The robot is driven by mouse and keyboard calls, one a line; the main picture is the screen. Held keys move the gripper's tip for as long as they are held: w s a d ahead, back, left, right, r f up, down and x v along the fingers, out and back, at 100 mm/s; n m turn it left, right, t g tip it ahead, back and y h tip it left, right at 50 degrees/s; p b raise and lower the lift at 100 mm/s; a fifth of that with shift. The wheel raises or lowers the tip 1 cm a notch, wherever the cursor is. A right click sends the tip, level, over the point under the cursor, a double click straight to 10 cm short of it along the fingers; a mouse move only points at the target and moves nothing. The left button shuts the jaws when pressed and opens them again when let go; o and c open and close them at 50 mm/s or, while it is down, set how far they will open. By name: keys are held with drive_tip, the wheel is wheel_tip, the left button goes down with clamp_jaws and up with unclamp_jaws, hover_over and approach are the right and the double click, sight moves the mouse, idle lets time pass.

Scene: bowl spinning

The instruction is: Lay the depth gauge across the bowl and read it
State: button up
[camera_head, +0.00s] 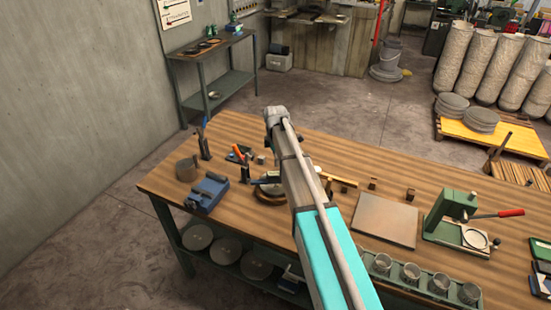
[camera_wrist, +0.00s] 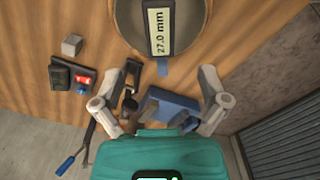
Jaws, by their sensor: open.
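The depth gauge (camera_wrist: 162,28) shows at the top of the wrist view, dark with a pale display that reads 27.0 mm and a blue end piece. It lies over the bowl (camera_wrist: 203,24), a grey round with a brown rim that is cut off by the top edge. The blue end reaches past the near rim. My gripper (camera_wrist: 168,72) is open, with one finger on each side and nothing between that it holds. In the head view the bowl (camera_head: 268,198) is partly hidden behind my arm, and my gripper is hidden.
A blue vise (camera_head: 207,192) and a grey cylinder (camera_head: 187,169) stand at the table's left. A black pad with a red part (camera_wrist: 72,79) and a grey cube (camera_wrist: 71,45) lie nearby. A flat slab (camera_head: 386,219), a green press (camera_head: 450,215) and a cup tray (camera_head: 470,294) are right.

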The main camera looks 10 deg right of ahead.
drive_tip(key=s+r+p, duration=0.3)
drive_tip(key=s+r, duration=0.1)
drive_tip(key=s, duration=1)
idle(0.5)
drive_tip(key=s+f+m+b, duration=0.3)
drive_tip(key=s+m, duration=0.4)
drive_tip(key=m, duration=0.1)
drive_tip(key=s+f+m+b, duration=0.4)
drive_tip(key=s+m, duration=0.4)
drive_tip(key=shift+a+f+m, duration=0.15)
drive_tip(key=shift+a+m, duration=0.15)
drive_tip(key=shift+m, duration=0.1)
drive_tip(key=shift+w, duration=0.1)
idle(2.1)
drive_tip(key=w+r+m+p, duration=0.3)
drive_tip(key=w+m, duration=0.6)
drive_tip(key=w, duration=0.5)
drive_tip(key=w+r+m+p, duration=0.4)
drive_tip(key=w+m, duration=0.6)
drive_tip(key=w, duration=0.5)
